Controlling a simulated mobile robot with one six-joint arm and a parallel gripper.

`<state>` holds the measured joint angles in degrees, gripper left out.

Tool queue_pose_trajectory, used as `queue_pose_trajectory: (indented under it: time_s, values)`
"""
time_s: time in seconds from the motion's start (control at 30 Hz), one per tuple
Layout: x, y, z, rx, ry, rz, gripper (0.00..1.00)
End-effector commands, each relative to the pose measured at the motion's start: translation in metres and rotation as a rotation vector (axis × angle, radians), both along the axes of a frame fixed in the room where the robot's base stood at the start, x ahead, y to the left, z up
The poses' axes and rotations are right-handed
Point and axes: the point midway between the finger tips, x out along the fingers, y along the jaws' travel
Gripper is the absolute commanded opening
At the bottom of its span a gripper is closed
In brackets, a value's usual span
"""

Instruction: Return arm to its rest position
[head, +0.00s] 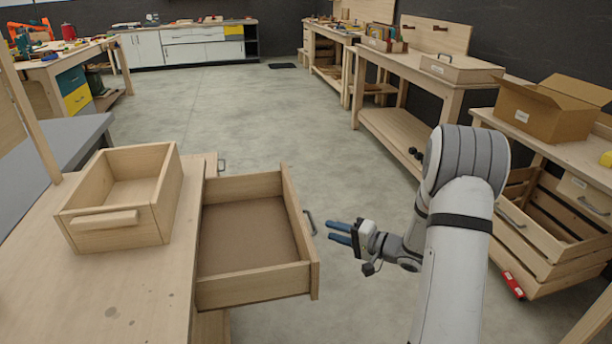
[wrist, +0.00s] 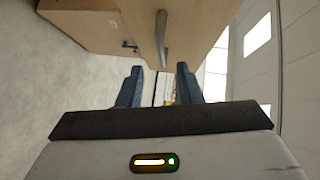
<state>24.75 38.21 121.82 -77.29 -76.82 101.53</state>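My gripper (head: 341,232) has two blue fingers and hangs over the floor to the right of the open drawer (head: 292,282). In the head view its fingers point left, towards the drawer's dark handle (head: 309,222), with a gap between them and the handle. In the wrist view the two fingers of my gripper (wrist: 160,85) are apart with nothing between them. The drawer's handle (wrist: 161,38) shows ahead of the fingers there. The drawer looks empty inside.
A wooden box (head: 110,220) with a handle stands on the workbench (head: 110,305) left of the drawer. A cardboard box (head: 540,112) sits on the right bench, above a slatted crate (head: 545,250). A red object (head: 513,285) lies low beside the crate. The middle floor is clear.

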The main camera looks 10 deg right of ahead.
Motion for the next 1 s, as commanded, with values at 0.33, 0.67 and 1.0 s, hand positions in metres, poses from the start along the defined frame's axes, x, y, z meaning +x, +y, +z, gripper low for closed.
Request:
queue_pose_trajectory:
  time_s: [0.33, 0.67, 1.0]
  values:
    - [0.026, -0.019, 0.086, -0.532, -0.122, -0.236, 0.33]
    - [-0.038, -0.048, 0.191, -1.157, 0.031, -0.366, 0.33]
    - [-0.198, -0.012, 0.253, -1.390, 0.349, -0.017, 0.33]
